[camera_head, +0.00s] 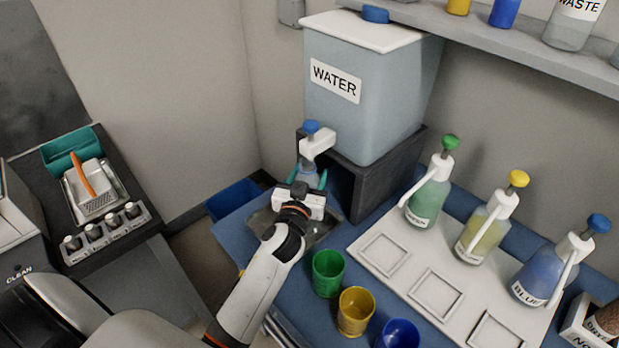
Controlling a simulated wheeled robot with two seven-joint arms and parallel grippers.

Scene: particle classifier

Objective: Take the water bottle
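A light-blue translucent object, which looks like the water bottle (309,170), stands below the white tap with a blue knob (314,142) on the front of the water tank (360,105). My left gripper (308,179) reaches up to it from the near side. Its teal fingertips show on either side of the bottle, with the bottle between them. The gripper body hides the bottle's lower part. I cannot tell whether the fingers touch it. My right gripper is not in view.
Green (328,273), yellow (355,311) and blue (398,335) cups stand right of my arm. A white tray (385,256) holds green, yellow and blue pump bottles. A dark stand (372,180) under the tank is close to the gripper. A shelf (490,45) runs above.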

